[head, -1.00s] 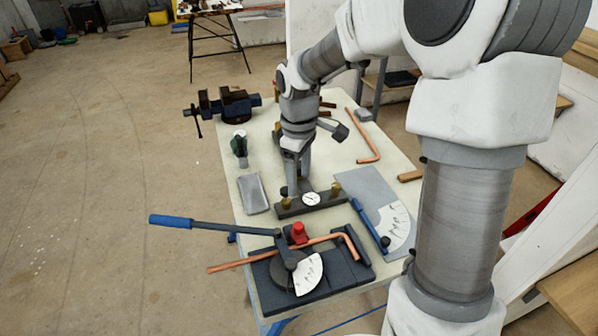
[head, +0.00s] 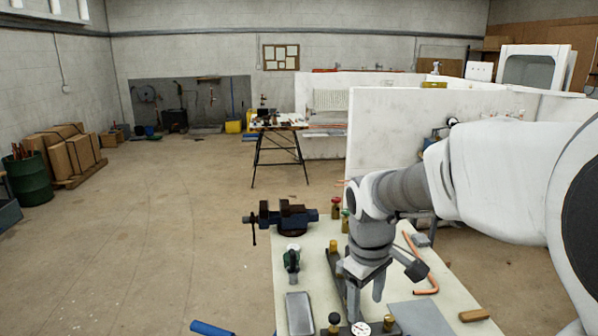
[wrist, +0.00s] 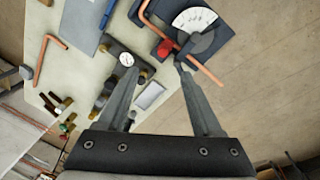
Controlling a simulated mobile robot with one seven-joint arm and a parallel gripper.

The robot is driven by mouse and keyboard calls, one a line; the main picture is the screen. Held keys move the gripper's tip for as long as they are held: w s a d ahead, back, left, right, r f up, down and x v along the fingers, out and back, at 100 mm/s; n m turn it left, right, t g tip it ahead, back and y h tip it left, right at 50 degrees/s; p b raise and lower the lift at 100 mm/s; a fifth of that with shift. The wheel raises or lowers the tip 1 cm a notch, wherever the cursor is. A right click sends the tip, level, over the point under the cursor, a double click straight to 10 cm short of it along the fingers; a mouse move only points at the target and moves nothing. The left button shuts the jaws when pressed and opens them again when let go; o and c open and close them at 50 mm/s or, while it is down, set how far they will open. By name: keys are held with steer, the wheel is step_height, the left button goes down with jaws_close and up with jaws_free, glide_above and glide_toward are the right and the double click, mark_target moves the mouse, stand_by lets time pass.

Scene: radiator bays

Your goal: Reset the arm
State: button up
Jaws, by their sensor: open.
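My gripper (head: 365,297) is over the workbench (head: 465,297), pointing down, with its two fingers apart. In the wrist view the spread fingers (wrist: 163,68) have nothing between their tips. A dark bar with a round white gauge (head: 361,329) and brass fittings lies on the bench below it, partly cut off by the head picture's lower edge. The wrist view shows that gauge (wrist: 126,60) beside the left finger. My arm reaches in from the right in the head view.
A dark vise (head: 285,217) stands at the bench's far left. The pipe bender (wrist: 205,35) is past the right finger. Open floor (head: 180,230) lies left.

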steer(key=s+r+m+t, duration=0.2)
steer(key=s+r+m, duration=0.1)
steer(key=s, duration=0.5)
steer(key=s+d+r+m+t, duration=0.1)
steer(key=s+r+m, duration=0.3)
steer(key=s, duration=0.4)
steer(key=shift+d+m+t+y, duration=0.15)
steer(key=shift+m+t+y, duration=0.2)
steer(key=shift+t, duration=0.25)
steer(key=shift+w+f, duration=0.1)
stand_by(0.4)
